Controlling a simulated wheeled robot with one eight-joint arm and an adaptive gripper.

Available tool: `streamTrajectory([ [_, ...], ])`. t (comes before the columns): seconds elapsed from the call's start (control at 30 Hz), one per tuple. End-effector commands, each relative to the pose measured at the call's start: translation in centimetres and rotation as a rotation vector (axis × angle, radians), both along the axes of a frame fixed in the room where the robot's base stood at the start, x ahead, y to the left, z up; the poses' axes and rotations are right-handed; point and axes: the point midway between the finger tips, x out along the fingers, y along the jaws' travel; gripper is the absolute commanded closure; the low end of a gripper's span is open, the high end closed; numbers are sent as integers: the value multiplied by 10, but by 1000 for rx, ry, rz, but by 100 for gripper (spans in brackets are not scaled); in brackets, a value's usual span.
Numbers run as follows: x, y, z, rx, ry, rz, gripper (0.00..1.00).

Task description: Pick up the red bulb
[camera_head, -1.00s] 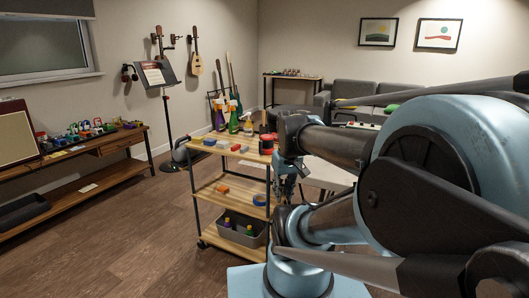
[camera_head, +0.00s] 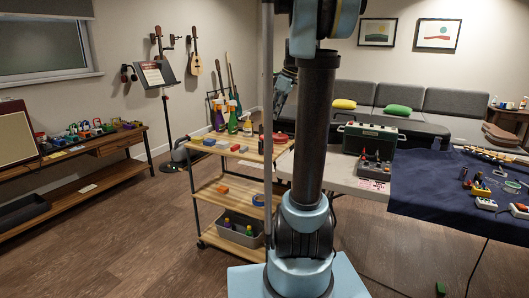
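I cannot make out a red bulb for certain. Small red items show on the wooden cart (camera_head: 200,215): a red block (camera_head: 235,148) on its top and a red round thing (camera_head: 280,138) at the top's right end, partly behind my arm. My arm stands upright in the picture's middle. What seems to be my gripper (camera_head: 281,100) hangs behind it, above the cart's right end, small and partly hidden. Whether it is open, shut or holding anything does not show.
A white table (camera_head: 345,182) with a green toolbox (camera_head: 370,139) stands right of my arm. A blue-clothed table (camera_head: 430,190) bears tools. A wooden bench (camera_head: 95,147) with several small items is at the left. Wooden floor (camera_head: 140,235) is clear between bench and cart.

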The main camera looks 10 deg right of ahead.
Motion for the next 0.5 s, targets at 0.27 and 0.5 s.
streamTrajectory([
  [0.27,41,-13,10,18,-41,106,80],
  [0.5,49,-3,-16,19,-45,116,80],
])
